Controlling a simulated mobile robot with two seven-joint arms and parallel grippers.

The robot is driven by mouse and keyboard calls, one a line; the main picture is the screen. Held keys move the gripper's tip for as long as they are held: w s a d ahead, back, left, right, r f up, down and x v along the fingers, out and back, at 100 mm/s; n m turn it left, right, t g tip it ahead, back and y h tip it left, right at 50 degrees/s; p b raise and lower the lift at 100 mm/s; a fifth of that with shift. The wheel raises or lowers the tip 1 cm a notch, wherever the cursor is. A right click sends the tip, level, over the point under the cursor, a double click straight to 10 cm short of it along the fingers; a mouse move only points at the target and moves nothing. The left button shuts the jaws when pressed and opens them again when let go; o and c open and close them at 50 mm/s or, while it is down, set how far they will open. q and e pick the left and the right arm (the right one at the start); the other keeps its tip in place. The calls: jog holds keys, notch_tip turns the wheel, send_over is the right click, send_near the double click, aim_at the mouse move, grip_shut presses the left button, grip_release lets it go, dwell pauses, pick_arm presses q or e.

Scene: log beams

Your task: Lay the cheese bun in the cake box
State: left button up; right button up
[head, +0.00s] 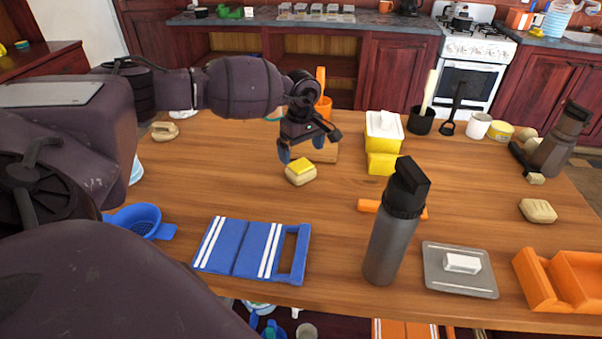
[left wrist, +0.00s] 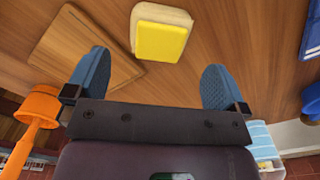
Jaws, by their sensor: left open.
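The cheese bun (head: 300,176), a tan bun with a yellow slab on top, lies on the wooden table near the middle. It also shows in the left wrist view (left wrist: 160,38), beyond the fingertips and between their lines. My left gripper (head: 310,146) is open and empty, just behind and above the bun, not touching it. Its two blue fingers (left wrist: 155,78) are wide apart. An open orange box (head: 565,282) stands at the right front edge, and a yellow container with a white top (head: 383,140) stands behind; I cannot tell which is the cake box. My right gripper is out of view.
A tall grey flask (head: 391,240) stands at the front, beside a grey tray (head: 460,283) with a white block. A blue striped folded item (head: 240,248) and a blue strainer (head: 140,220) lie front left. A wooden board (head: 325,153) lies behind the bun.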

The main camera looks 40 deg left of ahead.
aim_at(302, 167)
pick_arm(q)
notch_tip(302, 167, down, 7)
jog(key=shift+f, duration=0.2)
jog(key=shift+d, duration=0.1)
jog(key=c, duration=0.9)
jog(key=shift+r, duration=0.2)
notch_tip(302, 167, up, 20)
jog(key=shift+f+p, duration=0.1)
jog(key=shift+p, duration=0.25)
